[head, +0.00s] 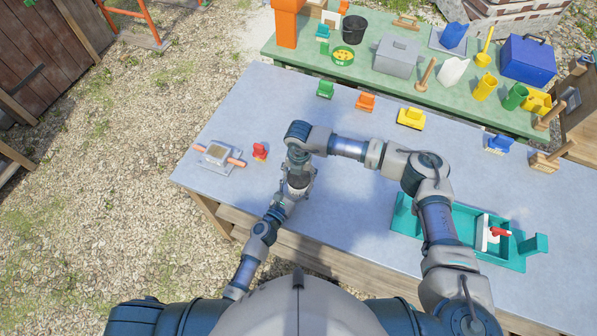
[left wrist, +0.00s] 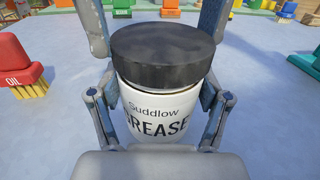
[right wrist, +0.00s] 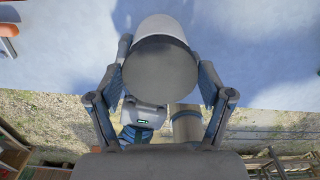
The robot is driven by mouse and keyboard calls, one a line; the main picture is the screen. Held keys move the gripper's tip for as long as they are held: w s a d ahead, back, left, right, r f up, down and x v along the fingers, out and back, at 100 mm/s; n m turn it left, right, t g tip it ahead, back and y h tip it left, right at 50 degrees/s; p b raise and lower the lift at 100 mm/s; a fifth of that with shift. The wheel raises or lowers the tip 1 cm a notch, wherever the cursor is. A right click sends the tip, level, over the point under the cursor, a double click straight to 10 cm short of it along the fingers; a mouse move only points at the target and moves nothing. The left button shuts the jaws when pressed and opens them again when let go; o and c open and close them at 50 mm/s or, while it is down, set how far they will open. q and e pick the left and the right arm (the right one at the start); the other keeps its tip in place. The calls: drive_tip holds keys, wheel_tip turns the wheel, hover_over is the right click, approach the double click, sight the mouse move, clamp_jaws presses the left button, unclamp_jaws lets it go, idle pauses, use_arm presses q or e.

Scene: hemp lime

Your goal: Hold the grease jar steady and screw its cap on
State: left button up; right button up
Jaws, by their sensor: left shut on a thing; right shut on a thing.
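The white grease jar (left wrist: 160,118) stands upright in the left wrist view, its label facing that camera. Its black cap (left wrist: 162,55) sits level over the mouth, with a thin line between cap and jar; I cannot tell whether the threads are engaged. My left gripper (left wrist: 160,100) is shut on the jar's body from both sides. My right gripper (right wrist: 165,75) is shut on the cap from above. In the head view the jar (head: 298,183) is partly hidden by my right wrist, which is over it.
A teal tray (head: 462,226) is to the right.

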drive_tip(key=shift+d+f, duration=0.25)
drive_tip(key=shift+d, duration=0.15)
drive_tip(key=shift+m, duration=0.3)
drive_tip(key=m, duration=0.9)
drive_tip(key=shift+a, duration=0.1)
drive_tip(key=m, duration=0.7)
drive_tip(key=shift+s+a+m, duration=0.15)
drive_tip(key=shift+s+m, duration=0.05)
drive_tip(key=shift+m, duration=0.1)
drive_tip(key=shift+w+d+m, duration=0.1)
drive_tip(key=shift+d+m, duration=0.2)
drive_tip(key=shift+m, duration=0.9)
drive_tip(key=shift+w+d, duration=0.1)
